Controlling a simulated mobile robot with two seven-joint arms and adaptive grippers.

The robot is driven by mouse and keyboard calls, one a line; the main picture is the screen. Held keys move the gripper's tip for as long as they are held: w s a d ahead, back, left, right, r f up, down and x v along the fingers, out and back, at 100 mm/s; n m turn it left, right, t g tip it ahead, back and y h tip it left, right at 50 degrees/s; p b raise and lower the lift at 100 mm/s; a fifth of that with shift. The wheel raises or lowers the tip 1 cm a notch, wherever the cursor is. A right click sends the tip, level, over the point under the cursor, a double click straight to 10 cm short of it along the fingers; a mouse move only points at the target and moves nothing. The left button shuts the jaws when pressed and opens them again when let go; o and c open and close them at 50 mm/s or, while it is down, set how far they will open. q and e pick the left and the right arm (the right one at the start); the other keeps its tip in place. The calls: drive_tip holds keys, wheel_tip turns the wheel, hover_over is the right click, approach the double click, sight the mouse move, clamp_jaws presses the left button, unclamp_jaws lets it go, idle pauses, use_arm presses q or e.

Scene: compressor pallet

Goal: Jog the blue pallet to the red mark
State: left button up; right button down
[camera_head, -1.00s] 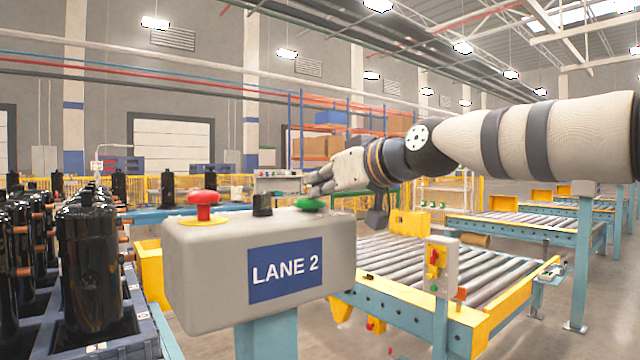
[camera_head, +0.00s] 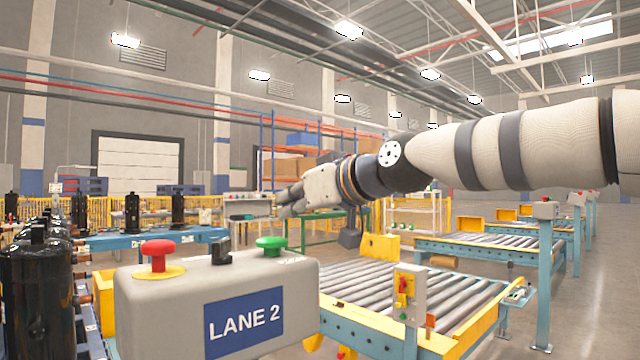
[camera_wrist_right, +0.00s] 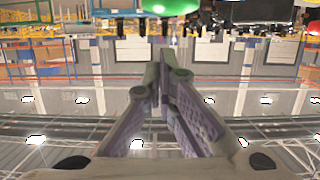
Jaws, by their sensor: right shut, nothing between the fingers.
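The grey LANE 2 control box (camera_head: 150,310) stands in front, with a red mushroom button (camera_head: 158,250), a small black switch (camera_head: 221,250) and a green button (camera_head: 270,243). My right gripper (camera_head: 283,205) is above the green button and apart from it, its fingers shut and empty. Its closed fingers also show in the right wrist view (camera_wrist_right: 163,60). The blue pallet (camera_head: 95,335) shows only partly at the lower left, under black compressors (camera_head: 35,300). The box and the compressors hide much of it. I cannot make out a red mark. My left gripper is not in view.
A roller conveyor (camera_head: 390,290) with a small control box (camera_head: 408,292) lies right of the LANE 2 box. More conveyors (camera_head: 470,245) stand farther right. Yellow fencing (camera_head: 100,212) and shelving run behind. Open floor lies at the right.

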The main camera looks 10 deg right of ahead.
drive_tip(key=v, duration=0.8)
drive_tip(key=shift+s+a, duration=0.2)
drive_tip(key=shift+s, duration=0.3)
idle(0.9)
